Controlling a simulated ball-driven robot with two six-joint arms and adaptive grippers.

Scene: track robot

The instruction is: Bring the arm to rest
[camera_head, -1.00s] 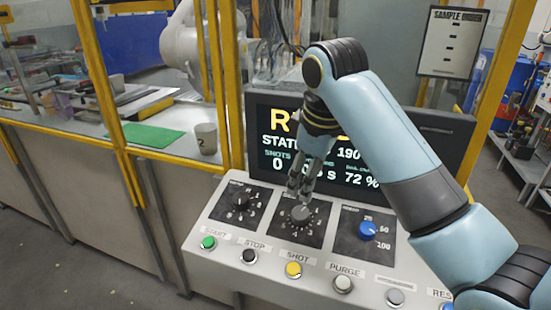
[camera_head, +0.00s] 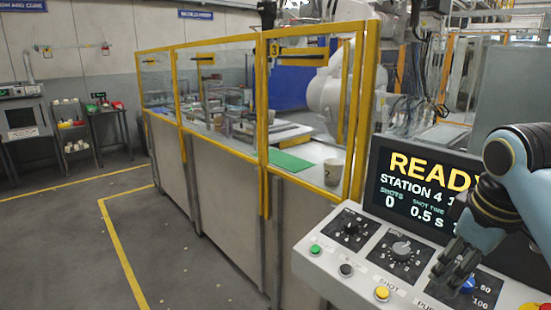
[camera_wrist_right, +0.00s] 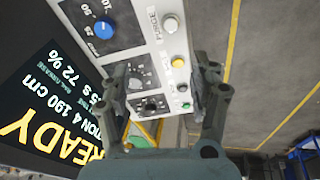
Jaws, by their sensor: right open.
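My right gripper (camera_head: 453,276) hangs at the right of the head view, in front of the control panel (camera_head: 325,252). It is open and empty, and it partly covers the area beside the blue dial (camera_head: 468,285). The middle grey dial (camera_head: 401,248) is free, a little left of the gripper. In the right wrist view the two fingers (camera_wrist_right: 165,85) stand wide apart, with the panel showing between and beyond them and nothing held. My left gripper is in neither view.
The screen (camera_head: 420,195) reads READY, and my right arm hides part of it. Yellow-framed guarding (camera_head: 263,120) encloses a bench with a green mat (camera_head: 288,161) and a cup (camera_head: 333,171). Open grey floor (camera_head: 80,240) with yellow lines lies to the left.

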